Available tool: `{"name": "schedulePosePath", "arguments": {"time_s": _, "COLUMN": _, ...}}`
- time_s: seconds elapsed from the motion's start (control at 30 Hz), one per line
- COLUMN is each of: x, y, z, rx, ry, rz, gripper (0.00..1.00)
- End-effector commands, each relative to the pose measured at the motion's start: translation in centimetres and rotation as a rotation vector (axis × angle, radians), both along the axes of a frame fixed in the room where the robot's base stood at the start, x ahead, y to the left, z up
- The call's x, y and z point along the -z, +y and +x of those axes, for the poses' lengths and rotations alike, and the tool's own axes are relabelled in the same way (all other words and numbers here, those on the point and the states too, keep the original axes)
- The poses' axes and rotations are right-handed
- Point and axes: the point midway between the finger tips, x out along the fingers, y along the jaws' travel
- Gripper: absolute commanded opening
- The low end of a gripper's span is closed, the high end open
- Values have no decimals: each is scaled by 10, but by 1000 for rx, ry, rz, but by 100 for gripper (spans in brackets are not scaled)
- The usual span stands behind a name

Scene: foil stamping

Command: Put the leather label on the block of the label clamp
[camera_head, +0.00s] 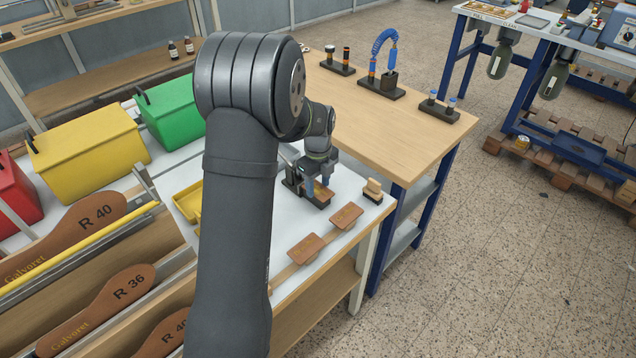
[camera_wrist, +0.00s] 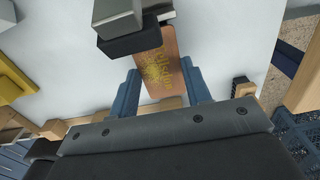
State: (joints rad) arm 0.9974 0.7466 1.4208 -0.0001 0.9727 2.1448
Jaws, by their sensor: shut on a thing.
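The brown leather label (camera_wrist: 160,72) with a gold print lies between the two blue fingers of my gripper (camera_wrist: 163,90) in the wrist view. My gripper (camera_head: 319,190) is shut on it by its side edges. In the head view, my gripper is low at the label clamp (camera_head: 292,184), a dark device on the white bench top. The clamp's metal arm and black pad (camera_wrist: 135,38) overlap the label's far end in the wrist view. The block is mostly hidden, so I cannot tell whether the label touches it.
Two brown leather pieces (camera_head: 306,248) (camera_head: 346,215) lie toward the front edge. A small wooden-topped stand (camera_head: 372,189) is right of the clamp. A yellow tray (camera_head: 187,200) is to the left. Yellow (camera_head: 88,143) and green (camera_head: 172,112) bins stand behind.

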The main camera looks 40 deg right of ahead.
Motion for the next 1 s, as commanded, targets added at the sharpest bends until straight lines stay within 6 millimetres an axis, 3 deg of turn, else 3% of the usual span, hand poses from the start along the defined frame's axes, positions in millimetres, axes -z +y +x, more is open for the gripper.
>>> {"name": "schedulePosePath", "arguments": {"time_s": 0.2, "x": 4, "y": 0, "z": 0, "rx": 0, "ry": 1, "rz": 1, "gripper": 23}}
{"name": "schedulePosePath", "arguments": {"time_s": 0.23, "x": 3, "y": 0, "z": 0, "rx": 0, "ry": 0, "rz": 1, "gripper": 50}}
{"name": "schedulePosePath", "arguments": {"time_s": 0.3, "x": 3, "y": 0, "z": 0, "rx": 0, "ry": 0, "rz": 0, "gripper": 64}}
{"name": "schedulePosePath", "arguments": {"time_s": 0.33, "x": 3, "y": 0, "z": 0, "rx": 0, "ry": 0, "rz": 0, "gripper": 66}}
{"name": "schedulePosePath", "arguments": {"time_s": 0.67, "x": -1, "y": 0, "z": 0, "rx": 0, "ry": 0, "rz": -1, "gripper": 66}}
{"name": "schedulePosePath", "arguments": {"time_s": 0.83, "x": -25, "y": 0, "z": 0, "rx": 0, "ry": -1, "rz": -2, "gripper": 66}}
{"name": "schedulePosePath", "arguments": {"time_s": 1.0, "x": -63, "y": -1, "z": 0, "rx": 0, "ry": -2, "rz": -4, "gripper": 66}}
